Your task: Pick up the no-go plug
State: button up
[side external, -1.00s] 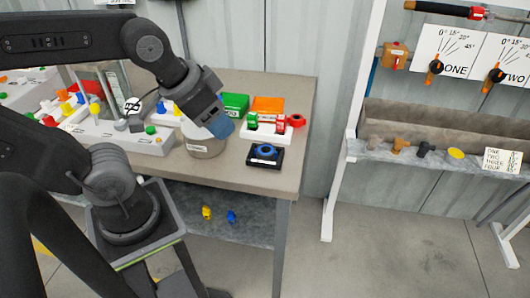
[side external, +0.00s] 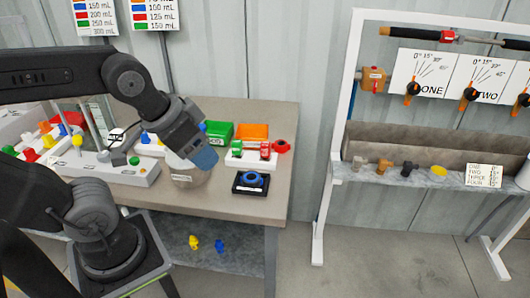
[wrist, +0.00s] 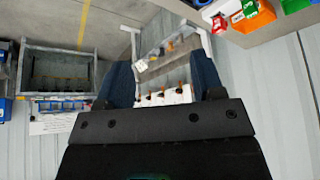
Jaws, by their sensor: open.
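A white block (side external: 249,160) on the workbench carries a green plug (side external: 237,148) and a red plug (side external: 265,150). The red one looks like the no-go plug, but I cannot read any marking on it. My gripper (side external: 206,159) hangs left of this block, above a round grey container, and is apart from the plugs. In the wrist view its two blue fingers (wrist: 163,80) are spread with nothing between them. A small red part (wrist: 219,22) shows near the top of the wrist view; I cannot tell if it is the plug.
Behind the block stand a green bin (side external: 219,131) and an orange bin (side external: 252,131). The round grey container (side external: 187,178) stands below my gripper. A valve rack stands right.

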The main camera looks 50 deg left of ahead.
jog(key=shift+w, duration=0.1)
jog(key=n+g+y, duration=0.2)
jog(key=n+y, duration=0.1)
jog(key=n, duration=0.6)
send_over(266, 144)
jog(key=s+d, duration=0.3)
jog(key=s, duration=0.1)
notch_tip(266, 144, down, 8)
jog(key=x, duration=0.9)
jog(key=shift+a, duration=0.15)
jog(key=x, duration=0.5)
jog(key=shift+w+f, duration=0.1)
jog(key=shift+f, duration=0.05)
jog(key=c, duration=1)
